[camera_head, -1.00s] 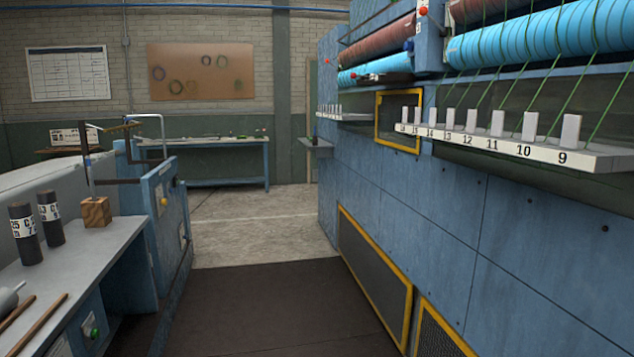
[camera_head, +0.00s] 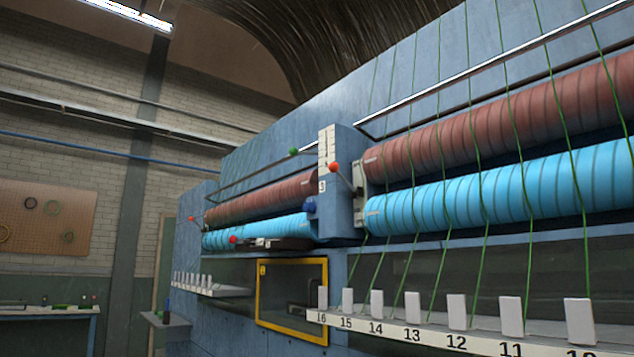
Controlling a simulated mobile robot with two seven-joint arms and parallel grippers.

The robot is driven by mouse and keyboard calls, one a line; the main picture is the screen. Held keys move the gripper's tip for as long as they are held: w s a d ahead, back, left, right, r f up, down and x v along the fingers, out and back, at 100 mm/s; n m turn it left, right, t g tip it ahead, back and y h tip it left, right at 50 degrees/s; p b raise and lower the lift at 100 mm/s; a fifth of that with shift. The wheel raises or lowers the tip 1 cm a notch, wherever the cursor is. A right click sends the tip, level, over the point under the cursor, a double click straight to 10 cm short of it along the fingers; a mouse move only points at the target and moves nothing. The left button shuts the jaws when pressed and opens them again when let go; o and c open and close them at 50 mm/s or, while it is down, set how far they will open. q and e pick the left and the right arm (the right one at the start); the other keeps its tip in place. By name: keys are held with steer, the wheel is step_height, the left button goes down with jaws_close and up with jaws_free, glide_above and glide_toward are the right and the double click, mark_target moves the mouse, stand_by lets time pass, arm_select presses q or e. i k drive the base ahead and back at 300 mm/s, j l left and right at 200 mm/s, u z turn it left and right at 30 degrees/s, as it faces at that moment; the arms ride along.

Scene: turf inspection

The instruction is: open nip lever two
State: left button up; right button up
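A lever with a red ball knob (camera_head: 333,167) sticks out from the blue post (camera_head: 341,190) between two roller sections. A lever with a green ball knob (camera_head: 293,152) points left from the same post. Further along the machine are two more red knobs, one low by the blue roller (camera_head: 232,239) and one at the far end (camera_head: 191,218). A small label on the post carries a digit too small to read surely. I cannot tell which lever is number two. Neither of my grippers is in view.
Red-brown rollers (camera_head: 500,125) run above bright blue rollers (camera_head: 500,198), with green yarns across them. A numbered white ledge (camera_head: 390,330) with upright white blocks juts out below. A yellow-framed window (camera_head: 262,317) sits beneath the post. A workbench (camera_head: 50,312) stands far left.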

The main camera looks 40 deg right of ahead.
mark_target(334, 166)
steer(key=i+j+z, duration=0.2)
steer(key=i, duration=0.45)
steer(key=i+z, duration=0.2)
steer(key=i, duration=0.45)
steer(key=i+j+z, duration=0.15)
steer(key=i+z, duration=0.3)
steer(key=i+j+z, duration=0.15)
steer(key=z, duration=0.3)
steer(key=i+j+z, duration=0.25)
steer(key=j+z, duration=0.2)
steer(key=i+j+z, duration=0.15)
steer(key=j+z, duration=0.25)
